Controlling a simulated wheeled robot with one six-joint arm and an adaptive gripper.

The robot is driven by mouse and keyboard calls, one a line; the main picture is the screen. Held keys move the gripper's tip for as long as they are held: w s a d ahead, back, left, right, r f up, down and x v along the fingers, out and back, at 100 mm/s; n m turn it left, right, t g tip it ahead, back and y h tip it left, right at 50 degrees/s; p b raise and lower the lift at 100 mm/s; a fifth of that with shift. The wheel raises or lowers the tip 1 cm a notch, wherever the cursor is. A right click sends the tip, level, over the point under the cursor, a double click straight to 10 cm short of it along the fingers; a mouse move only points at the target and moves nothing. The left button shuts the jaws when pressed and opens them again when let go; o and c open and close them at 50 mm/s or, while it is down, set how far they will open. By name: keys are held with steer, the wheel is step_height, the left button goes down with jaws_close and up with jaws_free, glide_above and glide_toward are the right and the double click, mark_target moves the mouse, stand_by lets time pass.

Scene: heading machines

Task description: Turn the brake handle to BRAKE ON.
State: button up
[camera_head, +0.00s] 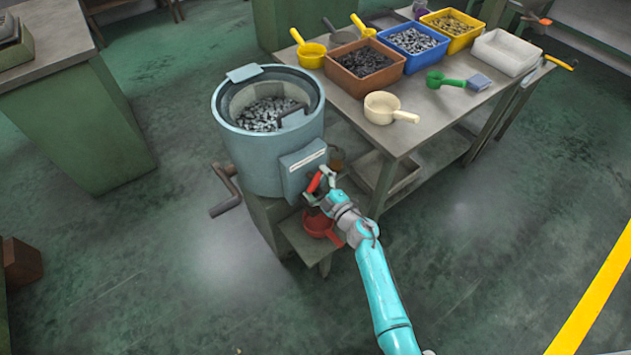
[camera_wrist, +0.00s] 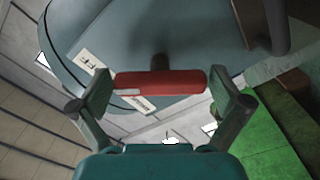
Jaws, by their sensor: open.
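The brake handle (camera_head: 314,182) is a short red bar on the front of a blue-grey round machine (camera_head: 262,150), below a small box with a white label (camera_head: 307,160). In the wrist view the red handle (camera_wrist: 172,82) lies nearly level across the picture on a dark stem. My gripper (camera_head: 325,179) is at the handle. In the wrist view my gripper (camera_wrist: 166,90) is open, with one finger near each end of the bar; I cannot tell whether they touch it. A white label (camera_wrist: 94,64) partly reads "FF"; another (camera_wrist: 138,102) is partly hidden behind the bar.
A crank (camera_head: 226,190) sticks out at the machine's left. A red scoop (camera_head: 319,224) sits on a low shelf beneath my gripper. A table (camera_head: 440,112) with bins and scoops stands close on the right. The floor (camera_head: 480,250) at front right is clear.

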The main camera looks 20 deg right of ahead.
steer(key=c, duration=0.9)
steer(key=n, duration=0.6)
steer(key=shift+n, duration=0.3)
steer(key=n, duration=0.6)
steer(key=shift+f, duration=0.1)
steer(key=shift+n, duration=0.3)
steer(key=shift+s, duration=0.1)
